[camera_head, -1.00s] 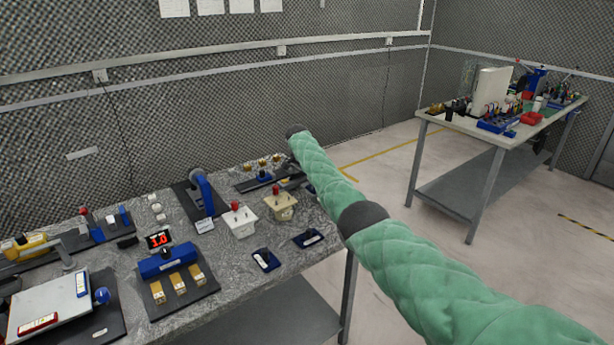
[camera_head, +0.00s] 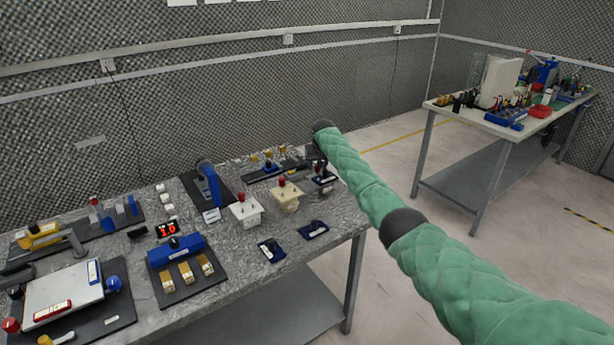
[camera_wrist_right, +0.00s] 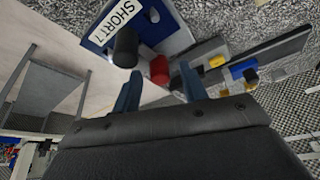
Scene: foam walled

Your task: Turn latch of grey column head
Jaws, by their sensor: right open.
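My right arm comes in from the right in the head view and ends over the bench's far right corner. My right gripper is small and mostly hidden there. In the right wrist view the gripper (camera_wrist_right: 160,88) is open and empty, with two blue fingertips apart. Just beyond them are a red cylinder (camera_wrist_right: 159,69) and a black knob (camera_wrist_right: 126,46) on a blue plate (camera_wrist_right: 100,32) labelled "SHORT 7". A small device (camera_head: 325,181) sits below the arm's end in the head view. I cannot tell which part is the grey column head's latch. My left gripper is not in view.
The grey bench (camera_head: 225,262) carries several fixtures: a blue lever (camera_head: 208,185), a white box (camera_head: 246,211), a cream box (camera_head: 287,197) and a blue block with brass tabs (camera_head: 175,255). A second table (camera_head: 440,107) stands at the right. Open floor lies between the tables.

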